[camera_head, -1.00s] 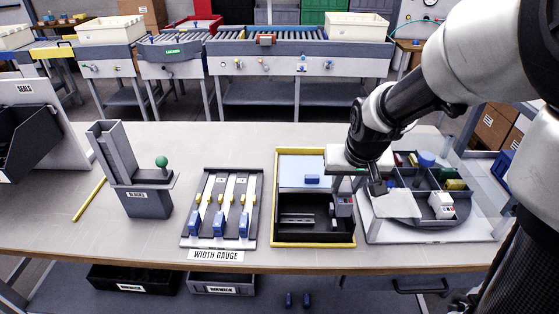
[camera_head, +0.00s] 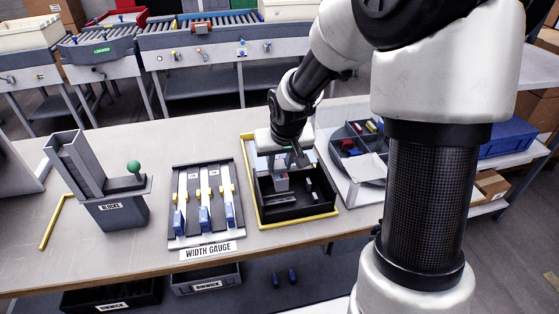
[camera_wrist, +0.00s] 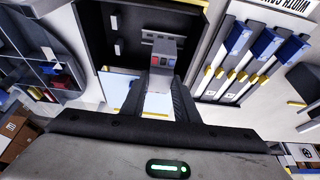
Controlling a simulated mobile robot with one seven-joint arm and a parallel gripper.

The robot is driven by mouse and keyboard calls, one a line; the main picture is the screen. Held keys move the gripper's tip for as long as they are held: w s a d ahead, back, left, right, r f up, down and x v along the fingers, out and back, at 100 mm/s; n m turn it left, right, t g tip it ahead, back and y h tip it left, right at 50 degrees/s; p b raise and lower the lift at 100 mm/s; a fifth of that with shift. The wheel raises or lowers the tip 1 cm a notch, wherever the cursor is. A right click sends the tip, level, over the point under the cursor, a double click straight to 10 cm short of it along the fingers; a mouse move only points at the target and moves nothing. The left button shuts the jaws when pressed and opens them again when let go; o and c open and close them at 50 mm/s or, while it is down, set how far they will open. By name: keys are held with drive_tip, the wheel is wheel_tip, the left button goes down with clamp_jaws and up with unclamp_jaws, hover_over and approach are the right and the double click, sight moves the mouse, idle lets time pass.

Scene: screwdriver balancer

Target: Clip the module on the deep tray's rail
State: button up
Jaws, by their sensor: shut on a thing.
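My gripper (camera_wrist: 158,92) is shut on a small grey module (camera_wrist: 163,58), which has red and blue parts on its face. The module also shows in the head view (camera_head: 282,184), held upright below my gripper (camera_head: 281,168) inside the outline of the black deep tray (camera_head: 292,212). In the wrist view the deep tray (camera_wrist: 92,32) lies beyond the fingers. A pale metal strip, apparently the rail (camera_wrist: 149,36), shows just beyond the module, which partly hides it. I cannot tell whether module and rail touch.
A yellow frame (camera_head: 262,225) surrounds the deep tray. The width gauge (camera_head: 174,240) with blue and yellow sliders stands to its left, and the blocks dispenser (camera_head: 122,214) further left. A round divided tray (camera_head: 345,140) stands to the right, partly behind my arm.

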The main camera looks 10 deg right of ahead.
drive_tip(key=shift+f+b, duration=2.8)
drive_tip(key=shift+f, duration=0.8)
drive_tip(key=shift+f+b, duration=0.55)
drive_tip(key=shift+f, duration=0.05)
drive_tip(key=shift+s+f, duration=0.1)
drive_tip(key=shift+f, duration=0.1)
drive_tip(key=o, duration=1.3)
drive_tip(key=shift+c, duration=0.2)
drive_tip(key=p+v, duration=0.4)
drive_tip(key=v, duration=1.3)
drive_tip(key=shift+r, duration=0.25)
drive_tip(key=shift+r+p, duration=0.1)
drive_tip(key=shift+p, duration=0.2)
wheel_tip(320, 180, up, 8)
drive_tip(key=p, duration=0.5)
drive_tip(key=shift+f+p, duration=0.2)
drive_tip(key=shift+p, duration=0.2)
